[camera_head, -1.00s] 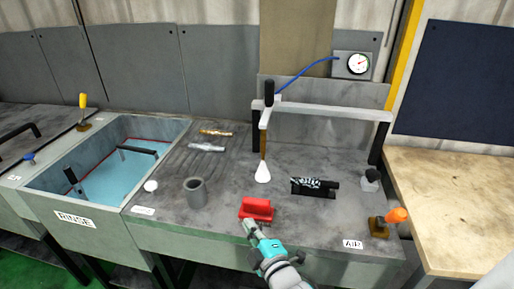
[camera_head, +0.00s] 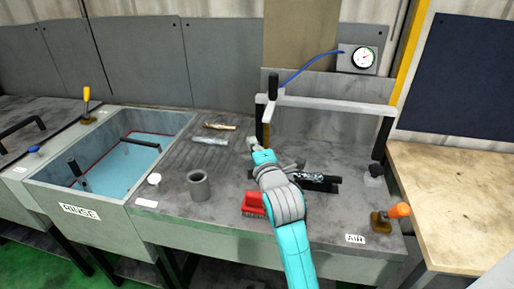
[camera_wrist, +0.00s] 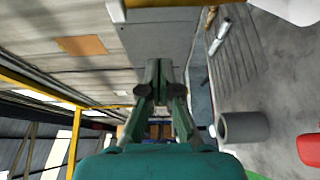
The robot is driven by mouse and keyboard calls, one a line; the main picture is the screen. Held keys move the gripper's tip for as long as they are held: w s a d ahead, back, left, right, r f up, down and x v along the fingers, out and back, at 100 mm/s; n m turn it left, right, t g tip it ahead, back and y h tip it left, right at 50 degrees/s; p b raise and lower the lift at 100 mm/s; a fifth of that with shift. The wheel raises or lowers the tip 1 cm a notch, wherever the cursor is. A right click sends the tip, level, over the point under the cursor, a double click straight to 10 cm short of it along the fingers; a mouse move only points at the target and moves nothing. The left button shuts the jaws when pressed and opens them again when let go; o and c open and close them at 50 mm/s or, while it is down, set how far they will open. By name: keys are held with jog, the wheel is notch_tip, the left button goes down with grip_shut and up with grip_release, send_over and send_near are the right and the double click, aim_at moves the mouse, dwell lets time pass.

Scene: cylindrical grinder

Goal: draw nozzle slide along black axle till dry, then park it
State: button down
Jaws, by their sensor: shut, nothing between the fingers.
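The nozzle slide (camera_head: 272,87) has a black upright handle and sits at the left end of the pale rail. Its brown tube (camera_head: 266,131) hangs down, and its white tip is hidden behind my arm in the head view. The black axle (camera_head: 318,180), with whitish patches, lies on a black holder to the right, partly behind my wrist. My gripper (camera_head: 253,143) is beside the lower tube, on its left; I cannot tell whether they touch. In the wrist view my gripper's fingers (camera_wrist: 158,68) are together, with nothing between them.
The pale rail (camera_head: 335,104) spans the bench above the axle. A red brush (camera_head: 253,204) and grey cup (camera_head: 199,187) stand in front. The orange air lever (camera_head: 400,210) is at right, the gauge (camera_head: 362,58) behind, the rinse tank (camera_head: 88,215) at left.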

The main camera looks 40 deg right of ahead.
jog(key=w+d, duration=0.3)
jog(key=d, duration=0.2)
jog(key=shift+d, duration=0.2)
dwell(0.5)
